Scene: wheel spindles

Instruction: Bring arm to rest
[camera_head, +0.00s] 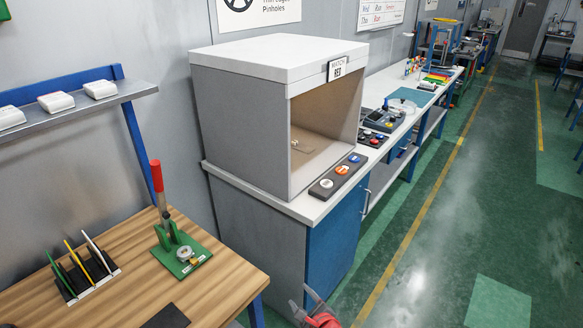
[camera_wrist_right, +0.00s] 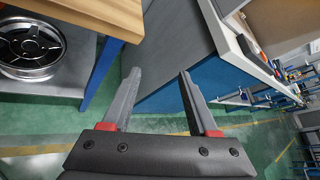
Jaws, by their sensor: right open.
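My right gripper (camera_head: 312,309) shows at the bottom edge of the head view, low in front of the grey and blue cabinet. In the right wrist view my right gripper (camera_wrist_right: 157,82) has its two grey fingers spread apart with nothing between them. Behind the fingers are the cabinet side and the green floor. My left gripper is not in either view.
A wooden bench (camera_head: 225,290) with a green press (camera_head: 182,252) stands at left. The cabinet (camera_head: 262,240) carries a grey open-front box (camera_head: 240,130) and a button panel (camera_head: 338,176). A wheel (camera_wrist_right: 30,45) lies on a shelf under the bench. Green floor (camera_head: 440,230) at right is clear.

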